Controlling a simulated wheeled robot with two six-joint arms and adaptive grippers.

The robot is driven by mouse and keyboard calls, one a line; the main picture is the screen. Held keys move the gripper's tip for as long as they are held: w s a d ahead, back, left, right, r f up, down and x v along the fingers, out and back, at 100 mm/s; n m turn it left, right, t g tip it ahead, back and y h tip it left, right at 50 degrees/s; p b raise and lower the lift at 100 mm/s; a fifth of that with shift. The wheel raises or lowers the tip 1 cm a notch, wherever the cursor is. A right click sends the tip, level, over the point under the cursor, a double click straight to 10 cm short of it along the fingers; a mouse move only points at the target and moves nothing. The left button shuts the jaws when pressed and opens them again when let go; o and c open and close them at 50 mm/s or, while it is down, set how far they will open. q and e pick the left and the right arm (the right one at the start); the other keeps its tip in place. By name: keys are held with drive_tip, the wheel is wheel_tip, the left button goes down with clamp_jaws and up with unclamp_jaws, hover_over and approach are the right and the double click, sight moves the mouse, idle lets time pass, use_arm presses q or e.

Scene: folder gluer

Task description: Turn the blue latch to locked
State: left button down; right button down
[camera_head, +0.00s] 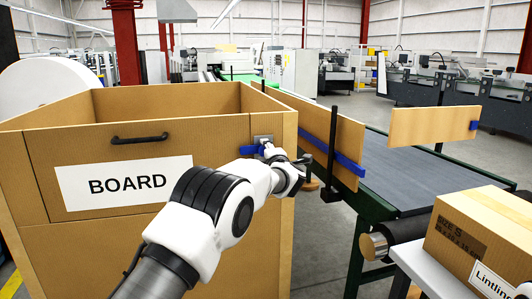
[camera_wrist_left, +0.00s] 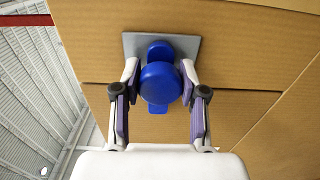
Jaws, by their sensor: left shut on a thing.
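The blue latch (camera_head: 249,150) is on a small grey plate (camera_head: 263,139) at the upper right of the front of the big cardboard box marked BOARD (camera_head: 40,150). In the head view its blue end points left, and the rest is hidden behind my gripper. The left wrist view shows its round blue knob (camera_wrist_left: 160,84) on the grey plate (camera_wrist_left: 130,43). My left gripper (camera_head: 272,152) is at the latch. In the left wrist view, the fingers of my left gripper (camera_wrist_left: 160,72) stand either side of the knob and are shut on it. My right gripper is in neither view.
A black handle (camera_head: 139,139) sits on the box's front flap. To the right is a conveyor (camera_head: 420,175) with upright cardboard panels (camera_head: 316,128) and a blue rail (camera_head: 348,165). A carton (camera_head: 480,235) stands at the lower right.

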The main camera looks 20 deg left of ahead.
use_arm(q)
drive_tip(key=c, duration=1)
unclamp_jaws()
drive_tip(key=shift+r, duration=0.15)
drive_tip(key=o, duration=0.4)
drive_tip(key=shift+c, duration=0.2)
drive_tip(key=v, duration=1.2)
drive_tip(key=shift+w, duration=0.1)
